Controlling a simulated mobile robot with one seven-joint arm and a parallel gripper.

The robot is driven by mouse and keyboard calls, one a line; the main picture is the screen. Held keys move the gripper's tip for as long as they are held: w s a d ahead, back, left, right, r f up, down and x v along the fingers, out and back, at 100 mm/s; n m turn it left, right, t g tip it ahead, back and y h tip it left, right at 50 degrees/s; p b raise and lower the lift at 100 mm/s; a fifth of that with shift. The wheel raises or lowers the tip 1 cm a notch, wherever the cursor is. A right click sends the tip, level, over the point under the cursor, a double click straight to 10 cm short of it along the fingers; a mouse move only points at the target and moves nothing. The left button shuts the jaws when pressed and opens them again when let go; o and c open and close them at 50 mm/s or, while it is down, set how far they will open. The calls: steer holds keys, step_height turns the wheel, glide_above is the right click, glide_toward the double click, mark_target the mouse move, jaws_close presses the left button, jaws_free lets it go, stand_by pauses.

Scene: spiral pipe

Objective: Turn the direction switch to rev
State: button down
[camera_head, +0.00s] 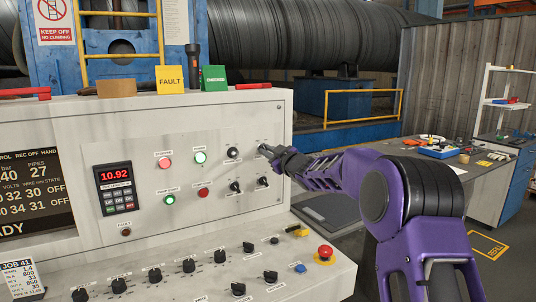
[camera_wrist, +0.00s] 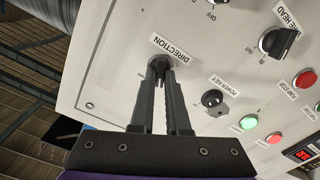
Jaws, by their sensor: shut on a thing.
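The direction switch (camera_wrist: 158,62) is a small dark knob on the light grey panel, with the label DIRECTION above it in the wrist view. My gripper (camera_wrist: 161,74) is shut on this knob, its two dark fingers reaching up from the bottom of the wrist view. In the head view my gripper (camera_head: 270,151) reaches the upper right of the panel from the right, and its tips cover most of the knob. The fingertips hide the knob's pointer, so I cannot tell its setting. The position markings beside it are too small to read.
A power key switch (camera_wrist: 212,98) sits close beside the fingers. Another black knob (camera_wrist: 278,42) is farther right. In the head view, more rotary knobs (camera_head: 235,186), a red display unit (camera_head: 115,189) and a red emergency button (camera_head: 325,252) surround the arm's area.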

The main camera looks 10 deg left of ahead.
steer(key=shift+n, duration=0.3)
steer(key=c, duration=0.9)
jaws_free()
steer(key=shift+s, duration=0.1)
steer(key=v, duration=1.7)
steer(key=shift+d, duration=0.2)
steer(key=shift+s, duration=0.1)
